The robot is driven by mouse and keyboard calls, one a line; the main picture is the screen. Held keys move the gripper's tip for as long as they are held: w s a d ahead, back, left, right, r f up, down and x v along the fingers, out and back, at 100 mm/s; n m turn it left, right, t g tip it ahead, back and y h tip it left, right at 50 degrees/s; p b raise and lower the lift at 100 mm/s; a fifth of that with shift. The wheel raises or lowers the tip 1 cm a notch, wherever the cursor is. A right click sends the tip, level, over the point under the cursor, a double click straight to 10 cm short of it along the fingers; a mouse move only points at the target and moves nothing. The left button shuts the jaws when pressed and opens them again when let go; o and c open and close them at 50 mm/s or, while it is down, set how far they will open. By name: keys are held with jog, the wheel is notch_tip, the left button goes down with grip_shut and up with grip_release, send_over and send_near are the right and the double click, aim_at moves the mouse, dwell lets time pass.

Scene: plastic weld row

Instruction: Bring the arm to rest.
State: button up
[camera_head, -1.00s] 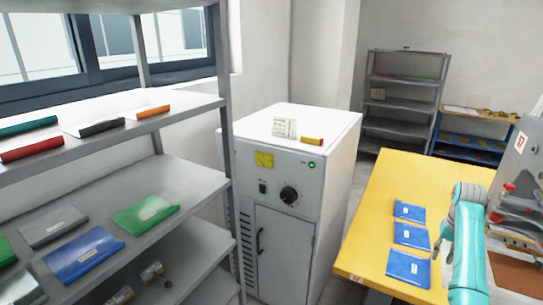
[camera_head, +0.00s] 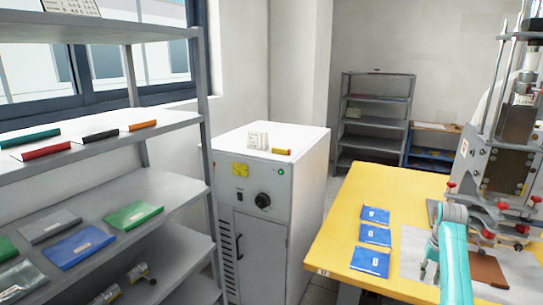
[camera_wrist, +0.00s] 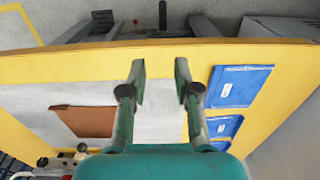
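My gripper (camera_wrist: 160,85) is open and empty in the wrist view. Its two fingers are apart, with the yellow table's edge and grey floor behind them. In the head view my teal arm reaches over the right part of the yellow table (camera_head: 345,222), and the gripper (camera_head: 428,270) hangs at its lower end, small and partly seen. Three blue packets lie in a column on the table to the left of the arm; the nearest is a blue packet (camera_head: 370,262). A brown sheet (camera_head: 487,270) lies to the right of the arm, also in the wrist view (camera_wrist: 88,121).
A welding machine (camera_head: 512,160) with red knobs stands on the table at the right. A white cabinet (camera_head: 262,235) stands left of the table. A grey shelf (camera_head: 150,190) with coloured packets fills the left. Another shelf (camera_head: 375,120) stands at the back wall.

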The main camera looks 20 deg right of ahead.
jog(key=w+a+f+n+t+h, duration=0.1)
jog(key=a+f, duration=0.7)
jog(key=f, duration=0.2)
jog(key=a+f+n+t+h, duration=0.1)
jog(key=a+f, duration=0.6)
jog(key=f, duration=0.3)
jog(key=s+a+f+n+t, duration=0.15)
jog(key=s+a+f, duration=0.25)
jog(key=a, duration=0.5)
jog(key=s+a+f+n+t, duration=0.1)
jog(key=s+a+f+t, duration=0.25)
jog(key=a, duration=0.55)
jog(key=s+a+r+n+t, duration=0.1)
jog(key=s+a+r+t, duration=0.15)
jog(key=s+a, duration=0.5)
jog(key=s+a+r+n+t, duration=0.1)
jog(key=s+a+r+n, duration=0.15)
jog(key=s+a, duration=0.5)
jog(key=s+a+r+n+t+y, duration=0.1)
jog(key=s+a+r+t, duration=0.1)
jog(key=s+r, duration=0.6)
jog(key=s+a+r+t+y, duration=0.1)
jog(key=s+r, duration=0.6)
jog(key=r, duration=0.7)
jog(key=shift+s+a+n+t, duration=0.4)
jog(key=shift+a+t, duration=0.15)
jog(key=shift+a, duration=0.35)
